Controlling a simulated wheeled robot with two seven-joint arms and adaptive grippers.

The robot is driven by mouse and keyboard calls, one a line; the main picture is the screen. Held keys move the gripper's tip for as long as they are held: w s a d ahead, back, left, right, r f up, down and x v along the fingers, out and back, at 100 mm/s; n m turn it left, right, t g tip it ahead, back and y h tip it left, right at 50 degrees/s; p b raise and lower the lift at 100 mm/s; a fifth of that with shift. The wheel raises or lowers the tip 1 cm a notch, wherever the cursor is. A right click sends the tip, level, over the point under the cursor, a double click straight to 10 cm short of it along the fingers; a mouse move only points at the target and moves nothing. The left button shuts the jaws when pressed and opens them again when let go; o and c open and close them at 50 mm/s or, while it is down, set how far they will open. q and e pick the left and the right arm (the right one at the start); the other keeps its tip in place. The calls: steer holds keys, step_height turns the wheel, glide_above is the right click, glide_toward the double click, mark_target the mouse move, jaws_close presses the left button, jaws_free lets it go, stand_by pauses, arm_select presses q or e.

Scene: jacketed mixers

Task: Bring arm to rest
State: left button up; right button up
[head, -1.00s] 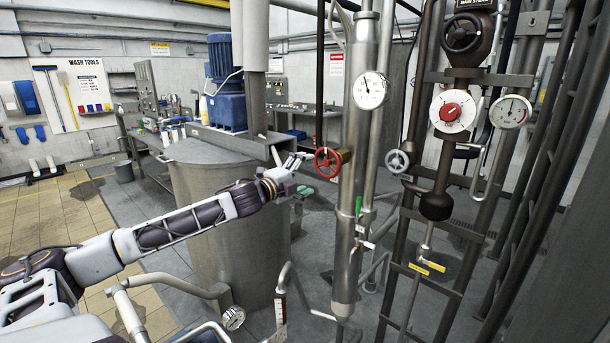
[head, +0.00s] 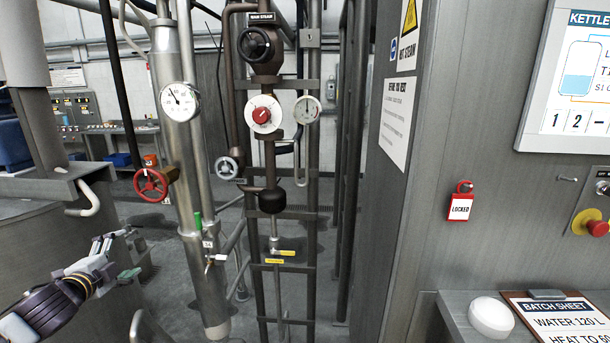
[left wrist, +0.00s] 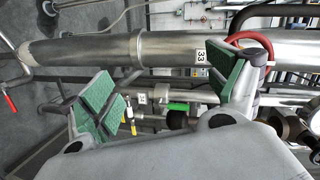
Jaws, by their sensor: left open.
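My left gripper (head: 128,252) comes in from the lower left of the head view, in front of the mixer vessel. It is open, with nothing between its fingers. In the left wrist view its two green-padded fingers (left wrist: 165,100) stand wide apart, with steel pipes behind them. The red handwheel (head: 151,185) on the vertical steel pipe (head: 205,270) is above and to the right of the gripper, apart from it. My right gripper does not show.
A round gauge (head: 180,102) sits on the steel pipe. At the right are a cabinet with a red lock tag (head: 460,207), a red stop button (head: 597,228) and a batch sheet (head: 560,312).

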arm_select(q)
steer(key=s+d+f+n+g+y, duration=0.1)
steer(key=s+d+f+n+g, duration=0.25)
steer(key=s+f, duration=0.45)
steer(key=s+d+f+n+g, duration=0.3)
steer(key=s+d+f+n, duration=0.15)
steer(key=f, duration=0.85)
steer(key=s+d+f+n+g+h, duration=0.1)
steer(key=s+d+f+n+g, duration=0.15)
steer(key=s+d, duration=0.55)
steer(key=s+d+f+n+g+h, duration=0.2)
steer(key=s+d+f+g, duration=0.15)
steer(key=s+d, duration=0.5)
step_height(320, 180, down, 34)
steer(key=s+d, duration=0.1)
steer(key=s, duration=0.1)
steer(key=s+a+f+g, duration=0.1)
steer(key=s+f, duration=0.8)
steer(key=s, duration=0.1)
steer(key=s+a+f+g, duration=0.1)
steer(key=s+a+f, duration=0.1)
steer(key=s+f, duration=0.7)
steer(key=shift+s+a+f+y, duration=0.3)
steer(key=shift+s+f, duration=0.05)
steer(key=shift+s, duration=0.85)
